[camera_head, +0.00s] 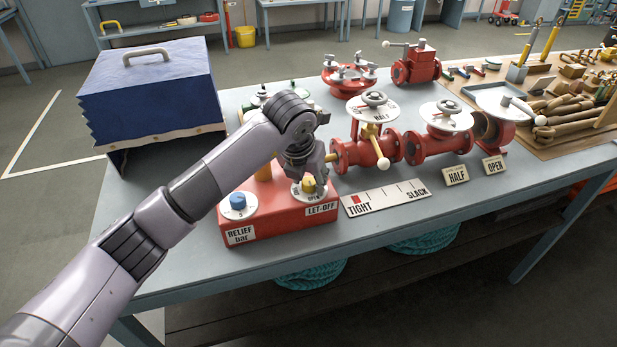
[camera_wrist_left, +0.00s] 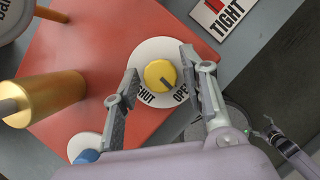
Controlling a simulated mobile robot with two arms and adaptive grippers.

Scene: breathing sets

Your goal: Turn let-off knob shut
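The yellow let-off knob (camera_wrist_left: 159,74) sits on a white round dial (camera_wrist_left: 150,50) marked SHUT and OPEN, on the red box (camera_head: 262,222). Its dark pointer line slants to the lower right in the left wrist view, nearer the OPEN word than SHUT. In the head view the knob (camera_head: 309,184) shows just below my left gripper (camera_head: 309,178). In the left wrist view my left gripper (camera_wrist_left: 156,72) is open, with one finger on each side of the knob and gaps between. A jointed grey part at the right of that view looks like my right gripper (camera_wrist_left: 268,132); its fingers are unclear.
A blue knob (camera_head: 238,200) on a white dial and a gold cylinder (camera_wrist_left: 48,98) stand close by on the box. Red valves with a white handwheel (camera_head: 374,107) stand to the right. A TIGHT–SLACK scale (camera_head: 385,198) lies beside the box.

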